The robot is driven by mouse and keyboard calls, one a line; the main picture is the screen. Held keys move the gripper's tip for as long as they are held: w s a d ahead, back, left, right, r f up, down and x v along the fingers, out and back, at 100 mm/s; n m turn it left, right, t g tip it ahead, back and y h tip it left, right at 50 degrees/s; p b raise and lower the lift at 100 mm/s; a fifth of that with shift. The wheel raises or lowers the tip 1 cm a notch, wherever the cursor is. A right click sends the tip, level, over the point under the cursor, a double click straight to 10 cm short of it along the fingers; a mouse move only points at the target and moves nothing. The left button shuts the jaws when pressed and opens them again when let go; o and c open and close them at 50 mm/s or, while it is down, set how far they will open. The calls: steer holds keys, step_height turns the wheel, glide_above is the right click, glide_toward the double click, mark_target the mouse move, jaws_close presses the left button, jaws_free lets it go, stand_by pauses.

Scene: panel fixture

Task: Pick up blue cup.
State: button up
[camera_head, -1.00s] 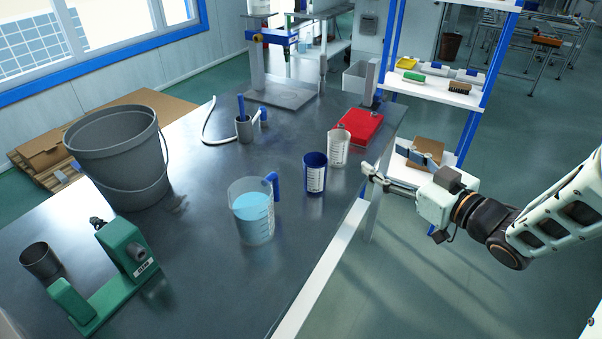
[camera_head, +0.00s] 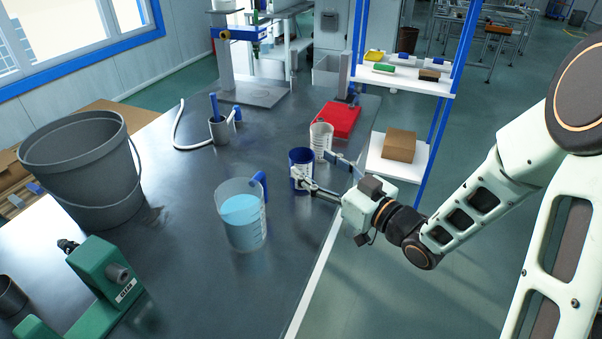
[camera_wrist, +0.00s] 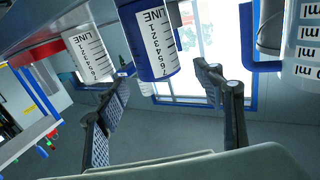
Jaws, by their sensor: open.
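The blue cup (camera_head: 300,163), with a white scale label, stands upright on the dark worktable near its right edge. My gripper (camera_head: 318,171) is open at the table's right side; one finger overlaps the cup's lower part in the head view. The wrist view looks upside down: the blue cup (camera_wrist: 146,42) hangs from the top, ahead of the gap between my spread fingers (camera_wrist: 168,88). The gap looks empty, and I cannot tell whether a finger touches the cup.
A white cup (camera_head: 321,138) stands close behind the blue one; my other finger is near it. A clear jug (camera_head: 243,222) of blue liquid stands front left. A red box (camera_head: 335,119) lies behind. A grey bucket (camera_head: 78,165) and green device (camera_head: 105,274) are farther left.

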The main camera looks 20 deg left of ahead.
steer(key=x, duration=0.5)
steer(key=shift+w+a+r+b, duration=0.1)
steer(key=shift+a+b, duration=0.05)
steer(key=shift+b, duration=0.2)
steer(key=c, duration=1)
